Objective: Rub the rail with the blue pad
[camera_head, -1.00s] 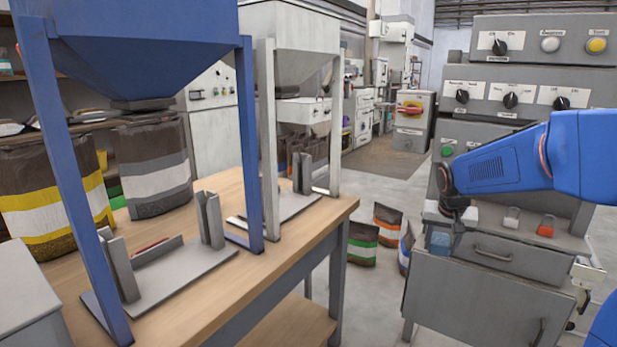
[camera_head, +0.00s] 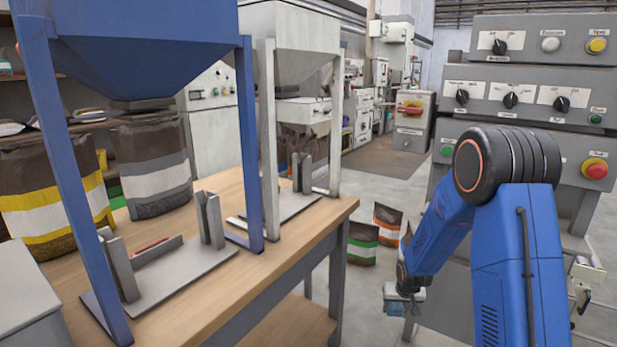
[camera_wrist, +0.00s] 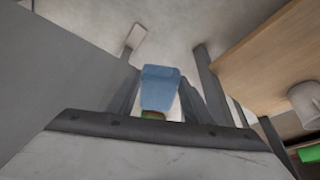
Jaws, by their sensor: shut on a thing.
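My gripper (camera_head: 404,291) is low in the head view, between the wooden table and the grey control cabinet. It is shut on the blue pad (camera_head: 393,308), which hangs at its lower end. In the wrist view the light blue pad (camera_wrist: 160,84) sits between the two dark fingers. A low grey bar (camera_head: 146,257) stands between two uprights on the plate under the blue hopper. I cannot tell for sure whether this is the rail. The pad is apart from it.
The wooden table (camera_head: 285,250) carries the blue hopper (camera_head: 140,50) and a white hopper (camera_head: 290,35). Bags with green (camera_head: 363,243) and orange (camera_head: 387,219) bands stand on the floor behind. My arm hides much of the control cabinet (camera_head: 490,135).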

